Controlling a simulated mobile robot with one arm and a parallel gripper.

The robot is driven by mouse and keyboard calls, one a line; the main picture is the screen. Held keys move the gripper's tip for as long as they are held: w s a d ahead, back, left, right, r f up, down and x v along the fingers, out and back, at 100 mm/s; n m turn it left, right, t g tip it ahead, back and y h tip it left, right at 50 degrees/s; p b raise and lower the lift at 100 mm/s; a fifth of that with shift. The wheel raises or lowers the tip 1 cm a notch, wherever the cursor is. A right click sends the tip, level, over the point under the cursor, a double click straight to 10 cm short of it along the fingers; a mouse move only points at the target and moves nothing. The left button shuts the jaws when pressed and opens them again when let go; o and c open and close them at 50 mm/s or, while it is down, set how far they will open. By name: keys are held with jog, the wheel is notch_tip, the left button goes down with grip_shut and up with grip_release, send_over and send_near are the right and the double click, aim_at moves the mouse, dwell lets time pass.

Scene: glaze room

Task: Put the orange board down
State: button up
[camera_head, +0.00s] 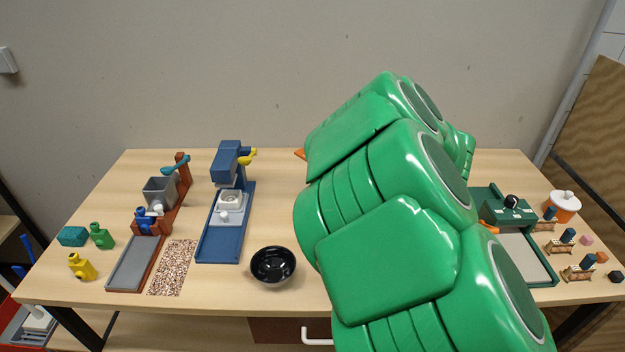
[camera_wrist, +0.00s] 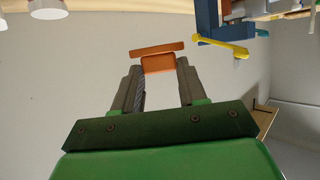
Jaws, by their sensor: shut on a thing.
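The orange board (camera_wrist: 157,64) is between the fingertips of my gripper (camera_wrist: 158,76) in the wrist view, with a wider orange bar across its far end. My gripper is shut on it. The wall shows behind it, and I see no surface touching it. In the head view my green arm hides the gripper and most of the board. A small orange tip (camera_head: 300,154) shows at the arm's left edge, and I cannot tell whether it belongs to the board.
A black bowl (camera_head: 273,266) stands on the wooden table (camera_head: 222,290). Left of it are a blue press (camera_head: 226,215), a speckled mat (camera_head: 173,267) and a brown-framed grey tray (camera_head: 134,264). A green station (camera_head: 497,207) and orange pot (camera_head: 563,206) stand right. My arm hides the table's middle.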

jog(key=shift+w+a+f, duration=0.3)
jog(key=shift+w+f, duration=1.4)
jog(key=shift+w, duration=0.45)
jog(key=shift+w+a+f, duration=0.3)
jog(key=shift+w+f, duration=1.35)
jog(key=shift+w, duration=0.5)
jog(key=shift+w+a+f, duration=0.3)
jog(key=shift+w+f, duration=1.4)
jog(key=shift+w, duration=0.45)
jog(key=shift+f, duration=1.5)
jog(key=shift+f, duration=0.65)
jog(key=o, duration=1.2)
jog(key=shift+o, duration=0.2)
jog(key=shift+r, duration=0.1)
